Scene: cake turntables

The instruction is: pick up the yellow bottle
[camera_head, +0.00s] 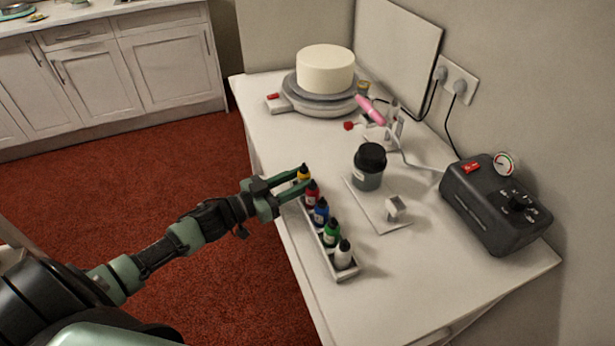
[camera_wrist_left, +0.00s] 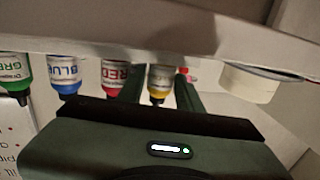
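The yellow bottle (camera_head: 303,175) stands at the far end of a row of bottles in a narrow white rack (camera_head: 319,238) along the table's left edge. My left gripper (camera_head: 292,183) reaches in from the left at bottle height. Its two fingers are apart, with the yellow bottle at the tips. In the left wrist view, which appears upside down, the yellow bottle (camera_wrist_left: 160,80) shows between the two fingers, with no clear grip on it. The red bottle (camera_head: 312,194) stands right beside the nearer finger. My right gripper is not in view.
Blue (camera_head: 321,212), green (camera_head: 331,234) and white (camera_head: 343,254) bottles fill the rest of the rack. A dark jar (camera_head: 368,170) stands to the right. A cake (camera_head: 325,70) on a turntable is at the back, and a black compressor (camera_head: 494,205) at the right.

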